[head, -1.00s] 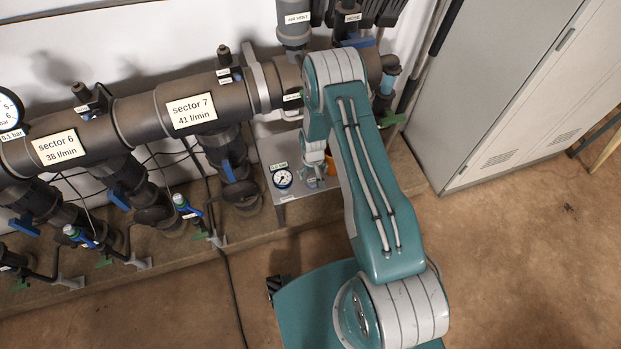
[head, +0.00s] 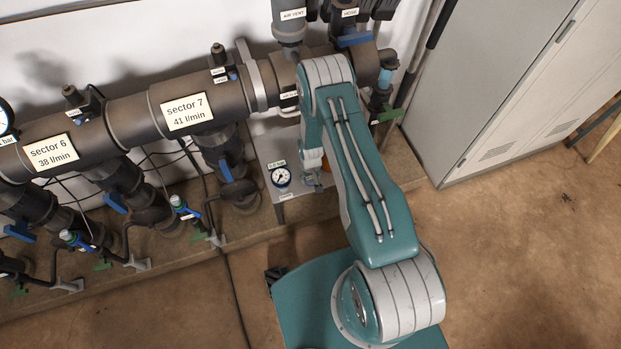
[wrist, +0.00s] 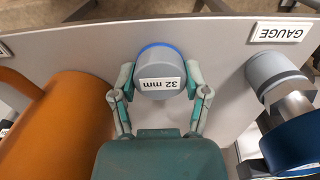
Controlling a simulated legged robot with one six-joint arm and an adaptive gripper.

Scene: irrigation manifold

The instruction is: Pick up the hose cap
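In the wrist view, a round grey cap (wrist: 159,67) with a blue rim and a "32 mm" label stands at a grey panel; I take it to be the hose cap. My gripper (wrist: 160,84) has one teal finger on each side of it. The fingertips lie very close to its sides; I cannot tell whether they press on it. In the head view my arm covers most of the gripper and the cap. Only part of my wrist shows (head: 311,160), low over the panel beside the gauge.
A thick orange cylinder (wrist: 62,125) stands close left of my gripper. A grey and blue gauge fitting (wrist: 285,85) is close on the right, under a "GAUGE" label (wrist: 281,30). The manifold pipe (head: 135,120) runs behind; a grey cabinet (head: 500,80) stands right.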

